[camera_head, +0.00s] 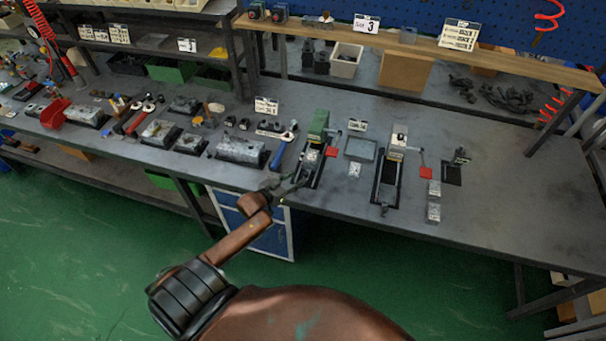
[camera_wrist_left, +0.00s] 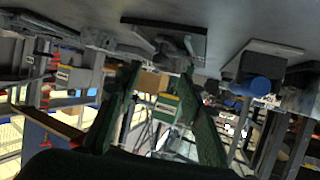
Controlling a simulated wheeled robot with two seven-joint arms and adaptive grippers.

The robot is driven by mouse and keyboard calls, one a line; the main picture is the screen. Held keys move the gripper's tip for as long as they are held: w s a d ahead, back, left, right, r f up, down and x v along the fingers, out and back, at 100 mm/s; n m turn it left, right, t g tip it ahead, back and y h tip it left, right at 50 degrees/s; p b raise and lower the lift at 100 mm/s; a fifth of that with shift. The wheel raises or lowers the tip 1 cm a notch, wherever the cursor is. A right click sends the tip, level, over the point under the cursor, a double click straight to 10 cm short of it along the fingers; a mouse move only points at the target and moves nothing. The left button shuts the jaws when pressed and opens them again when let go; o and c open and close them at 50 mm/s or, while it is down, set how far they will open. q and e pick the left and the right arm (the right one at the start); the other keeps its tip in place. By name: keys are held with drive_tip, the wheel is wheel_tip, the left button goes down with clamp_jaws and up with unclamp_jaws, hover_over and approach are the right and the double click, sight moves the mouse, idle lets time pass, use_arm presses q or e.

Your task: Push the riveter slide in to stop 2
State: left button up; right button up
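A green riveter (camera_head: 318,125) stands on a dark rail base (camera_head: 309,174) near the middle of the bench, with a red-ended lever (camera_head: 331,151). A similar grey riveter (camera_head: 397,142) stands to its right on its own base. It is too small to tell the slide or stop marks on either. My left gripper (camera_head: 288,190) is at the bench's front edge, beside the near end of the green riveter's base. I cannot tell whether it touches. In the left wrist view its fingers (camera_wrist_left: 163,105) are spread, with a green block with a yellow label visible between them. My right gripper is not in view.
A blue-handled tool (camera_head: 283,150) and a metal block (camera_head: 241,150) lie left of the green riveter. A shallow grey tray (camera_head: 360,149) lies between the riveters. The bench's right end is clear.

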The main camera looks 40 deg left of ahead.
sight(305, 173)
use_arm(q)
drive_tip(key=x, duration=0.5)
drive_tip(key=shift+w+f, duration=0.1)
drive_tip(key=shift+w, duration=0.25)
drive_tip(key=shift+c, duration=0.2)
clamp_jaws()
